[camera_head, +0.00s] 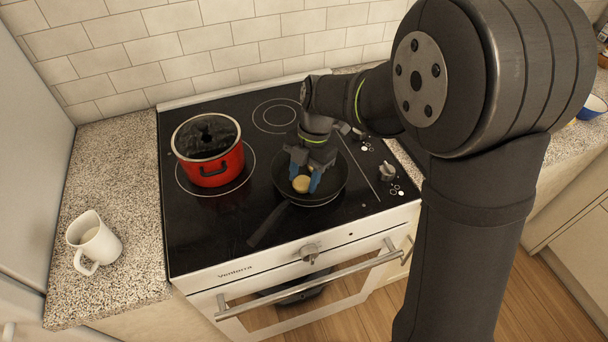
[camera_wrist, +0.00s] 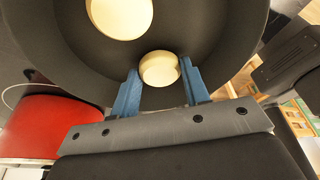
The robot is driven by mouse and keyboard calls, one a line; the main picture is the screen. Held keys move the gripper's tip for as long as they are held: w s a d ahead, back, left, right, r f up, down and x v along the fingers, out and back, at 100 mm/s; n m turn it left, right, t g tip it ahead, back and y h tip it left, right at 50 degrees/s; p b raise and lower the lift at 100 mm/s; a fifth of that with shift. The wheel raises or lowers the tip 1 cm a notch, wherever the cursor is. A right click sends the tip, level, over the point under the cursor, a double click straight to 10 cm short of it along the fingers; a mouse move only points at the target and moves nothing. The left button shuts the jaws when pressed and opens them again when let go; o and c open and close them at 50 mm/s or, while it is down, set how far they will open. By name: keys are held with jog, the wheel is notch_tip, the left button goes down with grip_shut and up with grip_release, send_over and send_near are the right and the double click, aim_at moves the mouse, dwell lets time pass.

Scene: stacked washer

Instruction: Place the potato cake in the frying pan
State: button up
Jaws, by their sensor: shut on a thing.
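The black frying pan (camera_head: 325,190) sits on the right front of the stovetop, its handle pointing to the front left. My gripper (camera_head: 302,181) reaches down over the pan, blue fingers pointing down. It is shut on a pale round potato cake (camera_head: 301,184), which shows between the fingertips in the wrist view (camera_wrist: 158,68). The cake is over the inside of the pan; I cannot tell whether it touches the bottom. A second pale round cake (camera_wrist: 120,15) shows against the pan's dark inside in the wrist view. I cannot make it out separately in the head view.
A white mug (camera_head: 95,242) is on the left counter. Control knobs (camera_head: 387,172) line the stove's right side. The stovetop's front left (camera_head: 205,235) is clear.

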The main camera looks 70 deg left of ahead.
aim_at(300, 184)
jog(key=shift+f, duration=0.1)
jog(key=o, duration=1)
jog(key=shift+c, duration=0.2)
jog(key=v, duration=1.2)
jog(key=x, duration=1.2)
jog(key=shift+f, duration=0.25)
notch_tip(300, 184, up, 3)
jog(key=shift+r, duration=0.7)
